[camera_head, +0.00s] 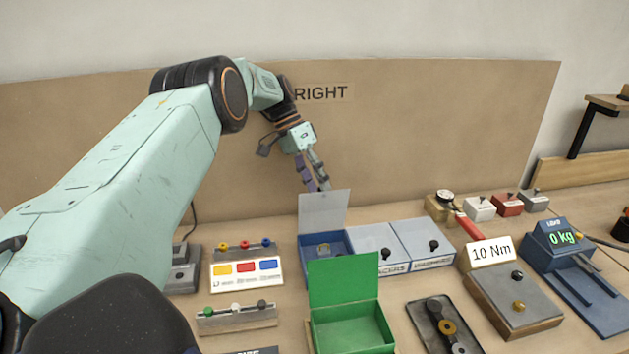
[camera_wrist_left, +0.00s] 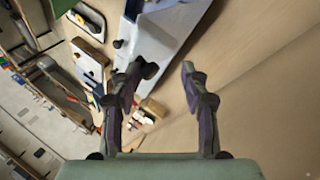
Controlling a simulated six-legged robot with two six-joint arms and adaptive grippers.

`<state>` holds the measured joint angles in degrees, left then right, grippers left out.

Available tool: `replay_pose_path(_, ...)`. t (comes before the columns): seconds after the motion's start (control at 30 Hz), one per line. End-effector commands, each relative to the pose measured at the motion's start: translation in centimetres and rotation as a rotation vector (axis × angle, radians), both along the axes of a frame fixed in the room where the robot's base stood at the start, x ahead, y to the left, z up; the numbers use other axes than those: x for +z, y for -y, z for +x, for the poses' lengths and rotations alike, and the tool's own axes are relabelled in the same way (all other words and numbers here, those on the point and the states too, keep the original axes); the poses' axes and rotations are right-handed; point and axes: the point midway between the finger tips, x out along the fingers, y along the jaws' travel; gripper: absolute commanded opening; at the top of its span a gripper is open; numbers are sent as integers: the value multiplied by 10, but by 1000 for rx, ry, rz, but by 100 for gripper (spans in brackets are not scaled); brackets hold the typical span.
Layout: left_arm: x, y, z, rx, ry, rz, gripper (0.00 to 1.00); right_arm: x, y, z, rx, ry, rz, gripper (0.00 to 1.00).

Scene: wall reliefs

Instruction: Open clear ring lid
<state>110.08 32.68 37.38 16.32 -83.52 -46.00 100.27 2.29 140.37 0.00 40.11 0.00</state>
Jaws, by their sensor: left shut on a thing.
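The clear ring lid (camera_head: 323,211) is a pale, see-through panel. It stands raised, roughly upright, at the back of an open blue box (camera_head: 338,247). The exact contact is too small to make out. My right gripper is not in view.
Two closed boxes with pale lids and black knobs (camera_head: 385,254) (camera_head: 434,245) stand right of the blue box. An open green box (camera_head: 350,325) is in front. A tan board (camera_head: 430,130) rises behind. A torque block (camera_head: 512,300) and blue scale (camera_head: 575,270) are at right.

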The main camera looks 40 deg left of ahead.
Motion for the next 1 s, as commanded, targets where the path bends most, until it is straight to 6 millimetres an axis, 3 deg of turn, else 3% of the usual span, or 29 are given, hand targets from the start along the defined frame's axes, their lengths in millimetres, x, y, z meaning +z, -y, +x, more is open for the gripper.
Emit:
replay_pose_path(0.03,-7,0,0,2,-5,6,30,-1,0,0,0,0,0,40)
replay_pose_path(0.17,0,1,0,1,-3,5,30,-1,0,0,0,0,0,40)
replay_pose_path(0.5,65,2,-4,1,7,4,30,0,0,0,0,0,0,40)
replay_pose_path(0.7,94,2,-6,0,6,3,30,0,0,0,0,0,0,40)
replay_pose_path(1.0,105,2,-7,0,6,3,30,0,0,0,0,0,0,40)
